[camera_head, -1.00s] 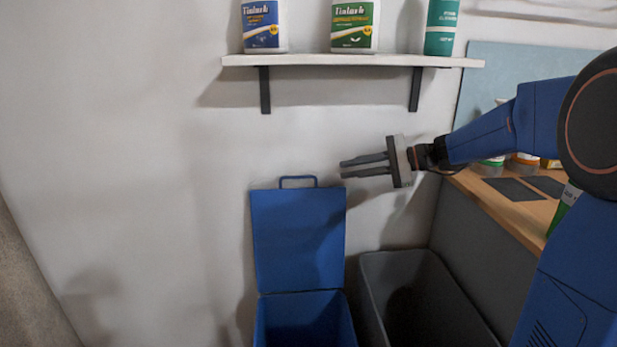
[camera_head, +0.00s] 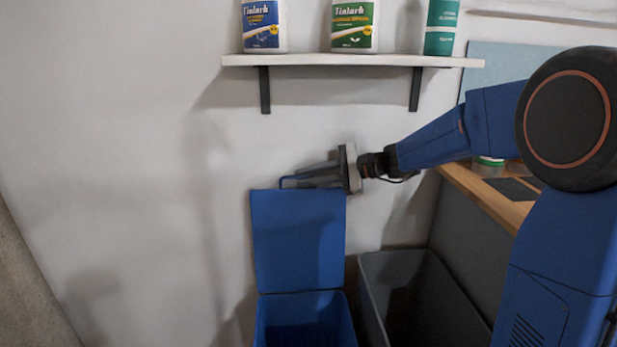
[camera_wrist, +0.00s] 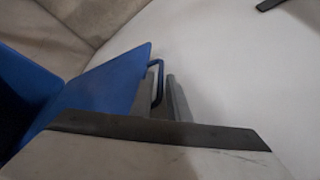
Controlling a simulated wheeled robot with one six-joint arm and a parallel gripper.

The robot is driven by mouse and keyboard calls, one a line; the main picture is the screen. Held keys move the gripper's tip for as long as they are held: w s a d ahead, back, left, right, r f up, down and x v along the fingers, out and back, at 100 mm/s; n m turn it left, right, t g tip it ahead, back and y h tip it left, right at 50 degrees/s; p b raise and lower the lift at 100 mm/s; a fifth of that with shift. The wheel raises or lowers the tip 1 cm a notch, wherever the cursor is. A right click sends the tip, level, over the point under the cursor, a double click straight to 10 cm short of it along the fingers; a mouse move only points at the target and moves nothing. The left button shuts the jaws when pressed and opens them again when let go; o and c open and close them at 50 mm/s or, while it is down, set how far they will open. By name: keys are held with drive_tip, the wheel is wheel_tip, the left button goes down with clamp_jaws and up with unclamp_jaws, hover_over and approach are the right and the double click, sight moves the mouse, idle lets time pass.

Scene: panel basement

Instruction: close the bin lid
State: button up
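The blue bin (camera_head: 305,322) stands open against the wall, with its blue lid (camera_head: 298,245) raised nearly upright behind it. A thin blue loop handle (camera_head: 283,182) rises from the lid's top edge. My gripper (camera_head: 305,176) is at this handle, reaching in from the right, and its fingers partly hide the handle. In the wrist view, the handle (camera_wrist: 159,80) lies between the two fingers of my gripper (camera_wrist: 163,82), with a gap still showing. The fingers look open around the handle. The lid (camera_wrist: 105,88) also shows at the left there.
A grey open bin (camera_head: 420,290) stands right beside the blue bin. A white shelf (camera_head: 350,60) with several containers hangs on the wall above my gripper. A wooden-topped counter (camera_head: 480,195) is on the right. The floor area left of the bins looks clear.

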clamp_jaws()
idle(1.4)
